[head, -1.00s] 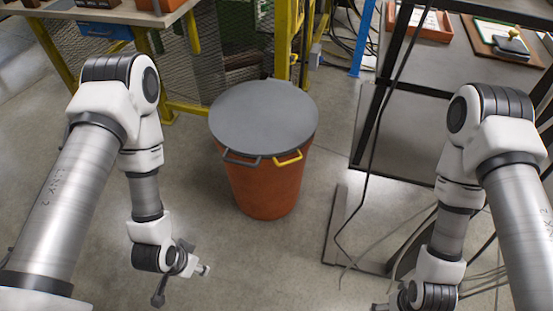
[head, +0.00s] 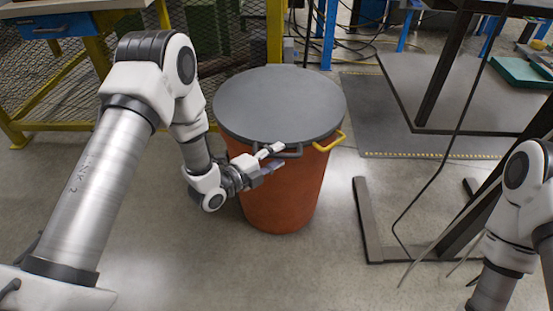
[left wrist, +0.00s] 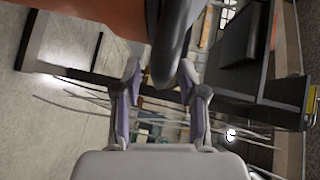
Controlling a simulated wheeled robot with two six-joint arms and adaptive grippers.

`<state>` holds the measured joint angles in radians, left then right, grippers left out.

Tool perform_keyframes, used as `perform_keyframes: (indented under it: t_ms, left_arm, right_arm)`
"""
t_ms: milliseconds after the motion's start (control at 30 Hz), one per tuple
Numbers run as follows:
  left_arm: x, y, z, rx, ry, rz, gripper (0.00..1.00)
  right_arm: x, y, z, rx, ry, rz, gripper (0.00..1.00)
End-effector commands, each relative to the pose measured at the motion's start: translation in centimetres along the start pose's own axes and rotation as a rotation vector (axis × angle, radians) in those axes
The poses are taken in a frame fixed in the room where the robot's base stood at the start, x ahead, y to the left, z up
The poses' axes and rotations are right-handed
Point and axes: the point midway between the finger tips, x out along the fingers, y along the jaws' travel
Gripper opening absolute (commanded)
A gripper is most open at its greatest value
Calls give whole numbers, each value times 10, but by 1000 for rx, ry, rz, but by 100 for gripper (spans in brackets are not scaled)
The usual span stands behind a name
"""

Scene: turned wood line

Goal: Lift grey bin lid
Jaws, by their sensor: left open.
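The grey bin lid (head: 280,103) lies flat on top of the orange-brown bin (head: 283,195). Whether the fingers touch the handle cannot be told. My right gripper is out of view.
A yellow frame with mesh (head: 232,75) stands behind and left of the bin. A black-framed table (head: 440,75) with a hanging cable is at right. A workbench with a blue drawer (head: 55,25) is at upper left. The floor in front of the bin is clear.

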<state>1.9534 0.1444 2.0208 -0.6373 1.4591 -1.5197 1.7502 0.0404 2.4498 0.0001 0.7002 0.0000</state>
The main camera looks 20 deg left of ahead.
Motion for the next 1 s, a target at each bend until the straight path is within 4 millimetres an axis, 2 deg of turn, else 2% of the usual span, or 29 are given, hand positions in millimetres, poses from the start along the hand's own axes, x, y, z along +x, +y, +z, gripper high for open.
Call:
perform_keyframes:
  t_ms: [267,400,633,767,867,1000]
  left_arm:
    - [5,0,0,-2,-1,1,41]
    - [5,0,0,-2,-1,2,0]
    - [5,-1,0,-3,-1,2,0]
    - [4,-9,-1,-10,-1,9,0]
    - [2,-23,-3,-24,-1,22,0]
    - [-2,-54,-8,-60,-1,58,0]
  right_arm:
    - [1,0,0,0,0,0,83]
    - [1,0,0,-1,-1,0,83]
    - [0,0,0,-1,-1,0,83]
    - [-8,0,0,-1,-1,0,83]
    - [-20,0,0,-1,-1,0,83]
    - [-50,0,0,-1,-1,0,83]
